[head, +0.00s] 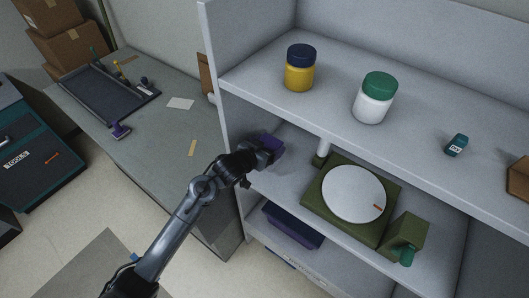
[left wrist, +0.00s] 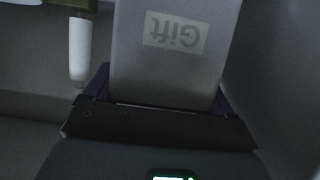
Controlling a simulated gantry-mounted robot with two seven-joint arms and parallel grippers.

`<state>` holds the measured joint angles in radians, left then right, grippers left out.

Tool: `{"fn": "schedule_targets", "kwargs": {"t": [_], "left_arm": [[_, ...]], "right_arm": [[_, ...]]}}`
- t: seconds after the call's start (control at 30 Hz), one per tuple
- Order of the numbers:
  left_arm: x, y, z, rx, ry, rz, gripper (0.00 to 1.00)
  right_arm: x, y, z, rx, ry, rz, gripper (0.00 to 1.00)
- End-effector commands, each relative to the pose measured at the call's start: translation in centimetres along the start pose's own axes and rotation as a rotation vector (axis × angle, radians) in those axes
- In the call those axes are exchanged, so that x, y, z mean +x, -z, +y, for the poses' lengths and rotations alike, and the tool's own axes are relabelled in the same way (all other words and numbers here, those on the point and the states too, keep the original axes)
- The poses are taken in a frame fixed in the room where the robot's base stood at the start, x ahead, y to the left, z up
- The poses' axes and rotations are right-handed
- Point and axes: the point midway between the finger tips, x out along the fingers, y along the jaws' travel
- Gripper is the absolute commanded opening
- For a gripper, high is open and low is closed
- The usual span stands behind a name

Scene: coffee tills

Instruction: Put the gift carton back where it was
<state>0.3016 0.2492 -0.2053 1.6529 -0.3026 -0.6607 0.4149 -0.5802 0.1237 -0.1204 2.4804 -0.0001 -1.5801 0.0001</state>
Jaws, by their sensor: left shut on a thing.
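The gift carton (left wrist: 172,55) is a grey box with a pale "Gift" label that reads upside down in the left wrist view. My left gripper (left wrist: 165,98) is shut on it, with a dark purple jaw on either side. In the head view my left gripper (head: 268,150) reaches into the left end of the shelf unit's middle level, under the upper shelf. I cannot make out the carton clearly there, nor tell whether it touches the shelf. My right gripper is not in view.
An olive scale with a white round plate (head: 354,193) stands right of the gripper, with a white post (left wrist: 80,48) close by. The upper shelf (head: 330,95) holds a yellow jar (head: 299,70) and a white jar (head: 371,100). A dark bin (head: 293,226) sits below.

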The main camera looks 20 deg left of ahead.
Motion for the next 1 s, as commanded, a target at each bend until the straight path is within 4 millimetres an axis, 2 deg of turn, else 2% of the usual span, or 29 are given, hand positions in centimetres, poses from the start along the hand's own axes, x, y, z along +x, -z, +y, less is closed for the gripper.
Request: {"fn": "schedule_targets", "kwargs": {"t": [0.1,0.27,0.6,1.0], "left_arm": [[0.0,-0.4,-0.8,0.0,0.0,0.002,0.41],[0.1,-0.9,-1.0,-0.001,0.0,0.001,0.41],[1.4,-4.2,-1.0,0.0,0.001,0.002,0.41],[1.6,-4.6,-1.0,0.0,0.0,0.002,0.41]], "right_arm": [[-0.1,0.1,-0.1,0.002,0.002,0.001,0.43],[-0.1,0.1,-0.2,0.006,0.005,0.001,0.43],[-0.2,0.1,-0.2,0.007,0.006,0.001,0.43],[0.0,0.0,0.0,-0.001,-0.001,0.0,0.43]]}}
